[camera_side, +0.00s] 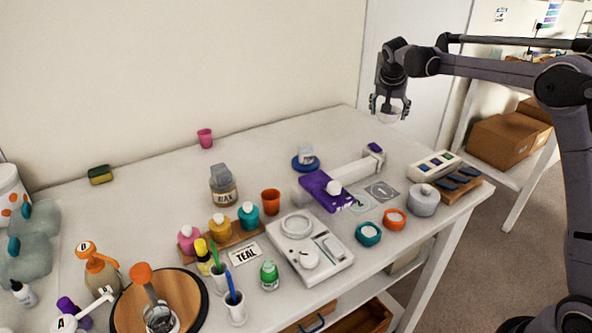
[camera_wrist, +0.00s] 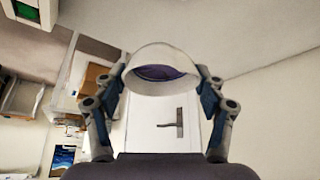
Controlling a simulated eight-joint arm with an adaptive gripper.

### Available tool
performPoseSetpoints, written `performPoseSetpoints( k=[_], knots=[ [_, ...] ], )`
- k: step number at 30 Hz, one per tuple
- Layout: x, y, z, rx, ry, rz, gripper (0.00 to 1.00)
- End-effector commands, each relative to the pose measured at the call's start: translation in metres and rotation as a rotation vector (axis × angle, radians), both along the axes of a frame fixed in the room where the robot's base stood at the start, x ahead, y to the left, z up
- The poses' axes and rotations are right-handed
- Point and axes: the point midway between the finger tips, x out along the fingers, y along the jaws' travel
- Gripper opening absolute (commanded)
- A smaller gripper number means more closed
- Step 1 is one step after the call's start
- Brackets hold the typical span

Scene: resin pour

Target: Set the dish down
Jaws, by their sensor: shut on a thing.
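A small white dish (camera_wrist: 165,60) is held between the two fingers of my gripper (camera_wrist: 165,95) in the wrist view. Its round opening faces the wrist camera, and something dark purple shows inside. In the side view my gripper (camera_side: 390,106) is at the upper right, pointing down, high above the table's (camera_side: 130,215) far right corner. The dish shows there as a small pale shape (camera_side: 389,115) between the fingertips. It touches nothing but the fingers.
The back middle of the table is mostly clear. A brown cardboard box (camera_side: 503,140) stands behind.

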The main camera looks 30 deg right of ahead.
Motion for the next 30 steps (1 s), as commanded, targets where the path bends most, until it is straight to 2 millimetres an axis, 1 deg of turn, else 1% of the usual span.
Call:
performPoseSetpoints(
  k=[1, 6, 8, 13, 21, 24, 27, 30],
  knots=[
    [-0.010, 0.006, 0.004, 0.001, 0.001, 0.015, 0.37],
    [-0.044, 0.025, 0.013, 0.002, 0.002, 0.069, 0.37],
    [-0.056, 0.032, 0.015, 0.003, 0.000, 0.087, 0.37],
    [-0.094, 0.051, 0.018, 0.003, -0.001, 0.142, 0.37],
    [-0.157, 0.078, 0.010, 0.003, -0.003, 0.225, 0.37],
    [-0.177, 0.087, 0.005, 0.003, -0.004, 0.251, 0.37],
    [-0.192, 0.093, 0.000, 0.002, -0.006, 0.270, 0.37],
    [-0.202, 0.097, -0.004, 0.002, -0.005, 0.283, 0.37]
  ],
)
